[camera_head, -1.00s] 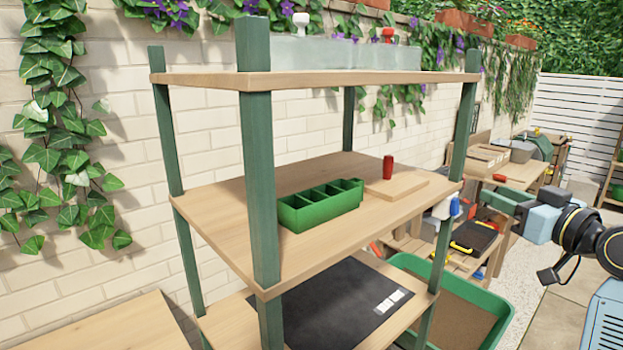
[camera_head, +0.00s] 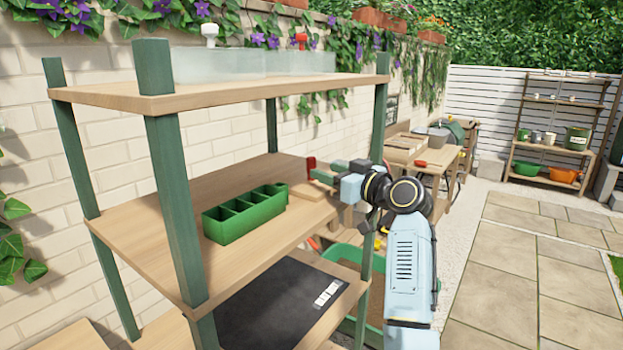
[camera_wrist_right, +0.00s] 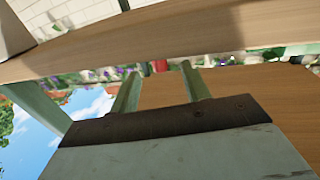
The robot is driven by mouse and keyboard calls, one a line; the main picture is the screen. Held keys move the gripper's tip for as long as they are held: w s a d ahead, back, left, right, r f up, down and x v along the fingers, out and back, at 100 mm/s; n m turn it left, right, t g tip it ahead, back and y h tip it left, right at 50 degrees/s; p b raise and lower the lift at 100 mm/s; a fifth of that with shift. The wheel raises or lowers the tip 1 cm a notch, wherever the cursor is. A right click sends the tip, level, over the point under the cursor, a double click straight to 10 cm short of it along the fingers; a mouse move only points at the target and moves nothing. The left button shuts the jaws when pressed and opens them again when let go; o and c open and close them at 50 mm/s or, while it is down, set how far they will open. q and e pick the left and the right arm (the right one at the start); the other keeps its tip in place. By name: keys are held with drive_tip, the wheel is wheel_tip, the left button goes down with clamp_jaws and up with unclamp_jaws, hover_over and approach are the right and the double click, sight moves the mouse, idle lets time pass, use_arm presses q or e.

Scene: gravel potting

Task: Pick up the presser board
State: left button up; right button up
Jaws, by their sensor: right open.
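The presser board (camera_head: 305,193) is a flat wooden board with an upright red handle (camera_head: 311,163). It lies on the middle shelf at its right end, partly hidden behind my right arm. My right gripper (camera_head: 324,170) is open and level with the handle, close to its right side. In the right wrist view the red handle (camera_wrist_right: 160,67) shows beyond and between the two open green fingers (camera_wrist_right: 158,80); they do not visibly grip it. My left gripper is in neither view.
A green compartment tray (camera_head: 230,226) stands left of the board on the middle shelf (camera_head: 150,222). The top shelf (camera_head: 225,92) is overhead, and a green post (camera_head: 379,125) stands close by my right arm. A black mat (camera_head: 270,310) lies below.

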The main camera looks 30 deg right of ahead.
sight(315, 165)
drive_tip(key=w, duration=0.2)
drive_tip(key=w+p, duration=0.1)
drive_tip(key=w, duration=0.1)
drive_tip(key=shift+w+a+r, duration=0.1)
drive_tip(key=shift+a+r, duration=0.05)
drive_tip(key=shift+a, duration=0.15)
clamp_jaws()
